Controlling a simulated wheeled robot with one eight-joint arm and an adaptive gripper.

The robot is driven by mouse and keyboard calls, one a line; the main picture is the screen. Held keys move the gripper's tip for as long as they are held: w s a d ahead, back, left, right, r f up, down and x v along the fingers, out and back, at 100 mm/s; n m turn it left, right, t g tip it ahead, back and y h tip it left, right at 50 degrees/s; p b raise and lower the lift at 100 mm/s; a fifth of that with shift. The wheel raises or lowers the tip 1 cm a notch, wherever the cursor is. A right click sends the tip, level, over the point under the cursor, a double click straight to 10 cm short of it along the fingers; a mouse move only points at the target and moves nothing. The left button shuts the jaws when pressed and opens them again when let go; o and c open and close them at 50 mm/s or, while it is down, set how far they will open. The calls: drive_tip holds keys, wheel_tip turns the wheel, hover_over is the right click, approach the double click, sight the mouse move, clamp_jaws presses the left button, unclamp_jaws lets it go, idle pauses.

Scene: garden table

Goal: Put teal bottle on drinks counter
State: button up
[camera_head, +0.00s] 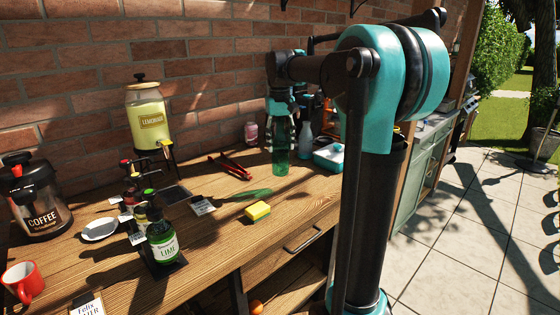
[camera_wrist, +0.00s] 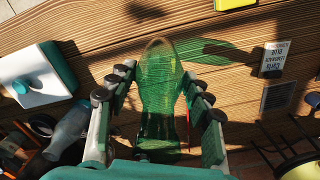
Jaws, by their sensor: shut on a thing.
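The teal bottle (camera_head: 281,152), see-through green, hangs upright below my gripper (camera_head: 283,100) over the right part of the wooden counter. In the wrist view the bottle (camera_wrist: 160,95) lies between the two rows of finger pads of my gripper (camera_wrist: 156,78), which is shut on it. Its green-tinted shadow falls on the wood, apart from its base, so it seems to be off the surface; the exact height is unclear. The wooden counter (camera_head: 215,240) carries a lemonade dispenser (camera_head: 148,118) and a coffee dispenser (camera_head: 38,195).
A teal-and-white box (camera_head: 329,156), a pale bottle (camera_head: 305,138) and a pink jar (camera_head: 251,133) stand near the bottle. Red tongs (camera_head: 232,166), a yellow sponge (camera_head: 257,211), a lime bottle (camera_head: 162,243) and a red mug (camera_head: 22,280) are on the counter. Wood around the sponge is clear.

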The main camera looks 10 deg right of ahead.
sight(280, 119)
drive_tip(key=shift+f, duration=3.2)
drive_tip(key=o, duration=1.3)
drive_tip(key=shift+f, duration=0.1)
wheel_tip(280, 119, up, 12)
drive_tip(key=shift+a+r, duration=0.1)
drive_tip(key=shift+r, duration=0.05)
